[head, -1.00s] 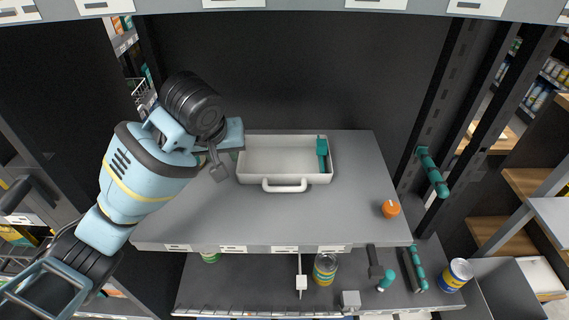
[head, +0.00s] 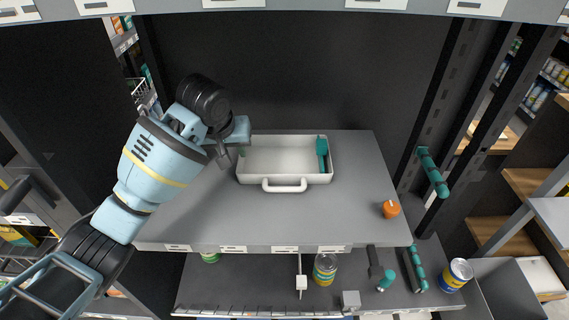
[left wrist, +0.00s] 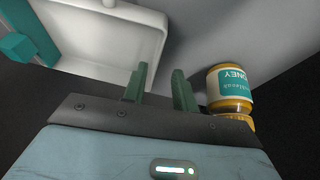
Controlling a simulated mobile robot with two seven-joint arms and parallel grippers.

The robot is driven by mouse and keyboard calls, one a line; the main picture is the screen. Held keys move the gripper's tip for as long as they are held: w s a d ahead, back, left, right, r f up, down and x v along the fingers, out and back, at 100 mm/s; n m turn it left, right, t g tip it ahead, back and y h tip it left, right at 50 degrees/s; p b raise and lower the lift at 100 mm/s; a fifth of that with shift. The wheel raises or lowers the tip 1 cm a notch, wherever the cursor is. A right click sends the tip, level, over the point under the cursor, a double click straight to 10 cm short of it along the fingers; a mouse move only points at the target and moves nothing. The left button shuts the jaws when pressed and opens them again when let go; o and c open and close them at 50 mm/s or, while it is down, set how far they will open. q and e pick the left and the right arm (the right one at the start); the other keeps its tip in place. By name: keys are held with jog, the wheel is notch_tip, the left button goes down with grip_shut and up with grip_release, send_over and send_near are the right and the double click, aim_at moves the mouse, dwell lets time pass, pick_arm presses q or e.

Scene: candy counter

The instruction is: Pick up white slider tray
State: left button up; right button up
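The white slider tray (head: 285,187) sits on the grey shelf with its handle toward the front edge. A teal-headed tool (head: 322,150) lies in its right end; teal also shows in the left wrist view (left wrist: 18,46). My left gripper (head: 236,156) is at the tray's left end, partly hidden by my own wrist. In the left wrist view its green fingers (left wrist: 160,82) are apart with nothing between them, on either side of the line of the tray wall (left wrist: 158,45). I cannot tell whether they touch it. My right gripper is not in view.
A honey jar (left wrist: 230,88) stands close beside the fingers. An orange item (head: 391,209) is on the shelf at right; the shelf front is clear. Cans (head: 325,266) and tools (head: 376,266) are on the lower shelf. An upper shelf edge (head: 300,5) hangs above.

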aim_at(239, 160)
pick_arm(q)
jog(key=shift+x, duration=2.8)
jog(key=shift+s+d, duration=0.15)
jog(key=shift+s, duration=0.05)
grip_shut()
